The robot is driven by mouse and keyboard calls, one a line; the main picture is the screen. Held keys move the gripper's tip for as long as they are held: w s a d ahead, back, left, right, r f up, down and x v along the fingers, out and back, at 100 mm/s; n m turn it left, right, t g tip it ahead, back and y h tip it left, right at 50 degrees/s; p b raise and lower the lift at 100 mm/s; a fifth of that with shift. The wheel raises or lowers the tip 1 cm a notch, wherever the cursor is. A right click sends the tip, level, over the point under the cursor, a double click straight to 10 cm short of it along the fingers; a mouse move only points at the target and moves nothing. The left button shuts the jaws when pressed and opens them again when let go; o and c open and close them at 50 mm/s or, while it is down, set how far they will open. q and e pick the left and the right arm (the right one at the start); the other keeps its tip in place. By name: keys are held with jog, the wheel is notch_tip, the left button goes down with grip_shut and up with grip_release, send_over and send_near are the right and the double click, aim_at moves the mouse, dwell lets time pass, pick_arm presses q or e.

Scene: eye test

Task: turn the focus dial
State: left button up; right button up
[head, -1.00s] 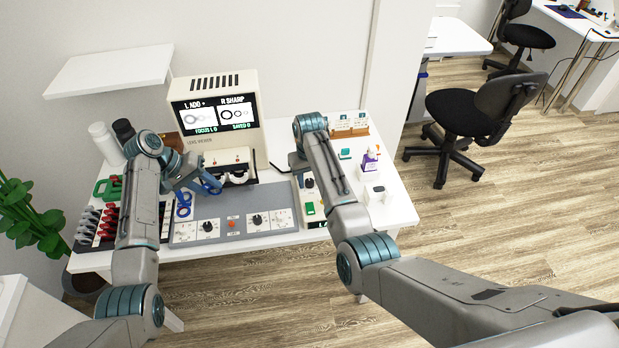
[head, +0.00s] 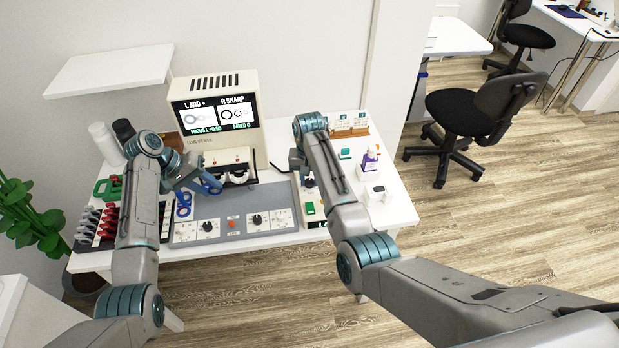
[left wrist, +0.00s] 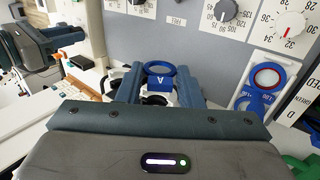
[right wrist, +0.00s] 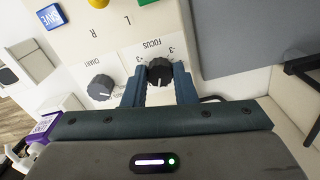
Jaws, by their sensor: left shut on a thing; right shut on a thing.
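My right gripper (right wrist: 160,88) is shut on the black focus dial (right wrist: 160,72), one finger on each side, below the word FOCUS in the right wrist view. In the head view my right arm covers most of that gripper. The lens viewer's screen (head: 212,112) reads L ADD + and R SHARP, with a focus value that looks like -0.50; its left ring picture looks doubled. My left gripper (left wrist: 160,92) is shut on a blue lens ring (left wrist: 160,70) with a tab marked A, close to the viewer's front. It shows in the head view (head: 207,185).
A second dial, CHART (right wrist: 100,87), sits beside the focus dial. A grey panel (head: 205,208) with more dials lies in front of the viewer. A white shelf (head: 110,68) is above left.

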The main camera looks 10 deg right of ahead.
aim_at(309, 181)
jog(key=shift+m, duration=1.9)
jog(key=o, duration=1)
jog(key=shift+r, duration=0.15)
notch_tip(309, 181, up, 12)
